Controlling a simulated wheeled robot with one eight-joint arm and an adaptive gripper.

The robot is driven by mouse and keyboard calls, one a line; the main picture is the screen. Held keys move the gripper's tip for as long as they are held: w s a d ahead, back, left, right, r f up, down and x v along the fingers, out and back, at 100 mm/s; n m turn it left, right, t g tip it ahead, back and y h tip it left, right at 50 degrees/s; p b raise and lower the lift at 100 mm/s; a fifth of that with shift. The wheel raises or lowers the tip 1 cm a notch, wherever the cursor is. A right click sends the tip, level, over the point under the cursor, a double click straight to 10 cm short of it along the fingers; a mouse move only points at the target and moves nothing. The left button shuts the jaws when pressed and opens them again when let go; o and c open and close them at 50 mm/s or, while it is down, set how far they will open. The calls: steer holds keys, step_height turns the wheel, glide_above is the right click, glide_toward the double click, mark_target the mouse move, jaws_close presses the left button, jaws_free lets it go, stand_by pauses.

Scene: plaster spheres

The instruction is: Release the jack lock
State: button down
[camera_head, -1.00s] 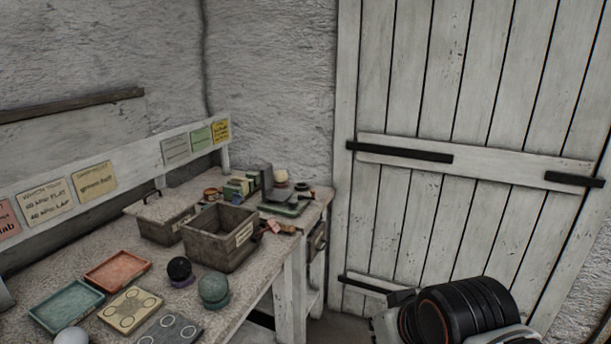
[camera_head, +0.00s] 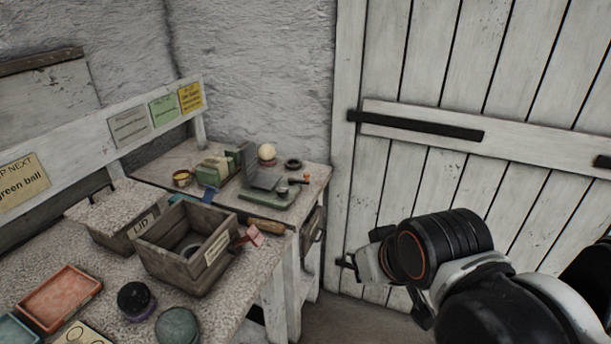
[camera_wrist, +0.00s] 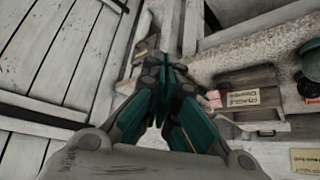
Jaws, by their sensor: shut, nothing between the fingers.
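A small device with a green base (camera_head: 268,198) and an upright grey plate (camera_head: 262,168) stands at the far end of the bench. A small orange-tipped part (camera_head: 306,178) shows at its right side. I cannot tell for sure which part is the jack lock. My gripper (camera_wrist: 167,75) is shut and empty in the wrist view, its teal fingers together. In the head view my arm is right of the bench, in front of the door, and apart from the device. The device cannot be made out in the wrist view.
The white plank door (camera_head: 450,180) is behind my arm.

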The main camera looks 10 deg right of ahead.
steer(key=w+r+m+g+p, duration=0.1)
steer(key=w+r+p, duration=0.25)
steer(key=w, duration=0.65)
steer(key=w+r+m+g+p, duration=0.15)
steer(key=w+r, duration=0.35)
steer(key=w, duration=0.5)
steer(key=w+f+p, duration=0.2)
steer(key=w+f, duration=0.2)
steer(key=w, duration=0.5)
steer(key=w+a+f+g+h+p, duration=0.1)
steer(key=w+f+p, duration=0.2)
steer(key=w, duration=0.7)
step_height(320, 180, down, 2)
steer(key=shift+w+f+m+p, duration=0.25)
steer(key=shift+w+m+p, duration=0.05)
steer(key=shift+m, duration=0.15)
steer(key=shift+a, duration=0.1)
